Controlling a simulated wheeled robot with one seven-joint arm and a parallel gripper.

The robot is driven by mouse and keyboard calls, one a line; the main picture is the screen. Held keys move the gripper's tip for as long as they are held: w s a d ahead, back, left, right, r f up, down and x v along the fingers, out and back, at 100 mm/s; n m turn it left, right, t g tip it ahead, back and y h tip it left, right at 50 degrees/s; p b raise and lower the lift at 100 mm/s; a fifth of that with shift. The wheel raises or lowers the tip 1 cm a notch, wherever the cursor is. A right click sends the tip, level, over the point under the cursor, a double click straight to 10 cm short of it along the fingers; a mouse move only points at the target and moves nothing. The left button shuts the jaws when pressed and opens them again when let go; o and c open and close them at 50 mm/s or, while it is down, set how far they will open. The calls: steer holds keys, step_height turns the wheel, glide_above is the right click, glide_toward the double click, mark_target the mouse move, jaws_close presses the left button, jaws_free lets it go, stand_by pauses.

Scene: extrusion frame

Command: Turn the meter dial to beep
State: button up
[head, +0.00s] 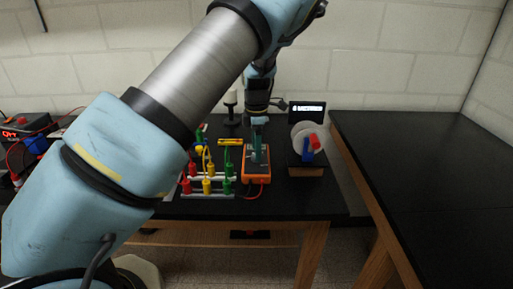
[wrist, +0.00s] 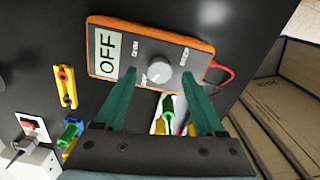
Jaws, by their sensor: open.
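The orange-framed meter (head: 256,179) lies on the black bench below my arm. In the wrist view the meter (wrist: 206,48) has a grey face and its screen reads OFF. In the head view my gripper (head: 258,160) points down over the meter and hides the dial.
A rack with red, yellow and green plugs (head: 207,186) stands just left of the meter. A wheel device (head: 307,140) and a small lit display (head: 307,111) stand to the right. Red leads run from the meter. A power supply (head: 22,130) is far left. The right bench (head: 430,170) is clear.

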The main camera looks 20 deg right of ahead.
steer(key=shift+f, duration=0.9)
steer(key=shift+c, duration=0.2)
jaws_close()
